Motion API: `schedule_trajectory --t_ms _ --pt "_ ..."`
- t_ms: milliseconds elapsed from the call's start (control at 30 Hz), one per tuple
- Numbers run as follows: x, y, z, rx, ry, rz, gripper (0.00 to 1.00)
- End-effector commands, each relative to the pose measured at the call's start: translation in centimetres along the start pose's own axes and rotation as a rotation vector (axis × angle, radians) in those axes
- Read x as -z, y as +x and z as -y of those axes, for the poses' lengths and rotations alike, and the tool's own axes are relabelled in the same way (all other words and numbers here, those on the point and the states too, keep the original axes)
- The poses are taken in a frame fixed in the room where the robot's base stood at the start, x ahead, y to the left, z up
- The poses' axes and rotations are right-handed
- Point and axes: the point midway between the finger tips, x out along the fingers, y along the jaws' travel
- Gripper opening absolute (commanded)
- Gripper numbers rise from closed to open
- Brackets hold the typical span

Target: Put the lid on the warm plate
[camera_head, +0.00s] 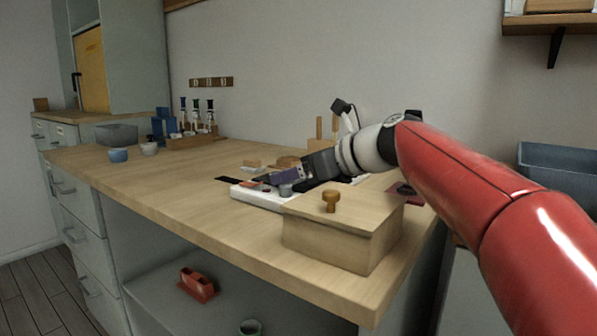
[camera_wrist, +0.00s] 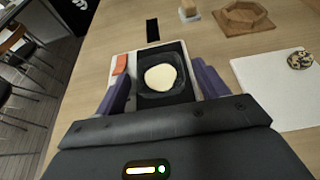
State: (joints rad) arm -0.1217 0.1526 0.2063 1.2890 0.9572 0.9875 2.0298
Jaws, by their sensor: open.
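The warm plate (camera_wrist: 123,86) looks like a white slab with a black top; its white edge also shows in the head view (camera_head: 262,201). A dark, square, see-through-looking dish (camera_wrist: 180,91) with a round cream-coloured patch in it sits on the black top. My gripper (camera_wrist: 163,84) is open, with purple fingers on either side of the dish; it also shows low over the plate in the head view (camera_head: 281,178). I cannot tell whether the fingers touch the dish. No separate lid is clearly identifiable. A knobbed wooden box (camera_head: 329,241) stands in front of the plate.
An orange piece (camera_wrist: 121,65) lies on the plate's left edge. A white sheet (camera_wrist: 275,98) with a patterned round piece (camera_wrist: 300,60) lies to the right. A wooden polygonal tray (camera_wrist: 248,18) and black strip (camera_wrist: 153,30) lie beyond.

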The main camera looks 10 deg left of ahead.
Motion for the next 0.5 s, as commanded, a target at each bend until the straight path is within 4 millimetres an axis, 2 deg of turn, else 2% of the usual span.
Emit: schedule_trajectory --t_ms 67,167,500 --pt "-0.3 -0.1 -0.1 -0.004 -0.002 -0.002 0.75" --pt "-0.3 -1.3 -0.1 0.000 -0.002 -0.001 0.75" --pt "-0.4 -8.5 0.0 0.002 0.000 -0.001 0.75"
